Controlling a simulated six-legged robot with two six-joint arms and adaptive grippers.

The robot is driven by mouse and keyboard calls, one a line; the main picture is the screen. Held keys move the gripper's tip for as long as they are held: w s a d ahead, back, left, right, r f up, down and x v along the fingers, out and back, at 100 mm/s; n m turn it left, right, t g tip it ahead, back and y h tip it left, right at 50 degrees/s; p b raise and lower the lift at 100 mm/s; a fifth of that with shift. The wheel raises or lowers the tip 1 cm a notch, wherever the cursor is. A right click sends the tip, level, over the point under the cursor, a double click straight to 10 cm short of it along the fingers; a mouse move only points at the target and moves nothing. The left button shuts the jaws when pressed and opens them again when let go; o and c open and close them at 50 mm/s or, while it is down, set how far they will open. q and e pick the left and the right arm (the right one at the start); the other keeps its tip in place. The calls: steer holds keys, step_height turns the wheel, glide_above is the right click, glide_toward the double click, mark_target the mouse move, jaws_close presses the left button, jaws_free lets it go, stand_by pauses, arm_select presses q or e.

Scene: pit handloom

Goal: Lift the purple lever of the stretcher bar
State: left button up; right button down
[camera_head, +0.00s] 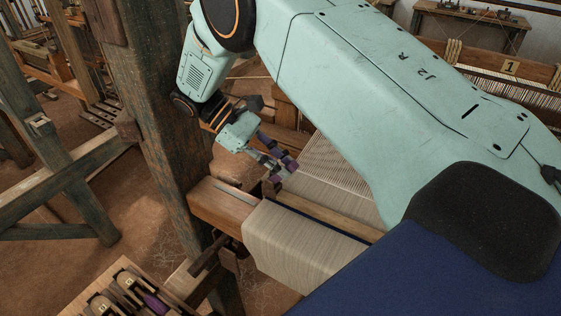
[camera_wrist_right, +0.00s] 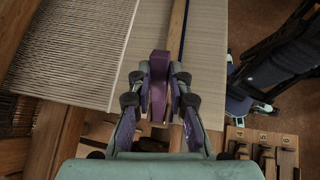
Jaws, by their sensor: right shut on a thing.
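The purple lever (camera_wrist_right: 158,75) stands between the fingers of my right gripper (camera_wrist_right: 159,88) in the right wrist view. The fingers are shut on it from both sides. In the head view my right gripper (camera_head: 279,164) reaches down to the loom's left edge, where a bit of the purple lever (camera_head: 290,165) shows by the fingertips. A pale wooden bar (camera_head: 330,214), which looks like the stretcher bar, lies across the cloth. It also shows beyond the lever in the wrist view (camera_wrist_right: 177,28). The lever's lower end is hidden. My left gripper is out of view.
Woven cloth (camera_head: 300,245) drapes over the loom's front, with warp threads (camera_head: 340,165) behind the bar. A thick wooden post (camera_head: 165,130) stands close left of my right forearm. A wooden tray (camera_head: 125,275) with numbered compartments and a purple item sits at lower left.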

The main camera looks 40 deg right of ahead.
steer(key=c, duration=1.2)
jaws_free()
steer(key=shift+a, duration=0.1)
step_height(320, 180, up, 10)
steer(key=shift+w, duration=0.15)
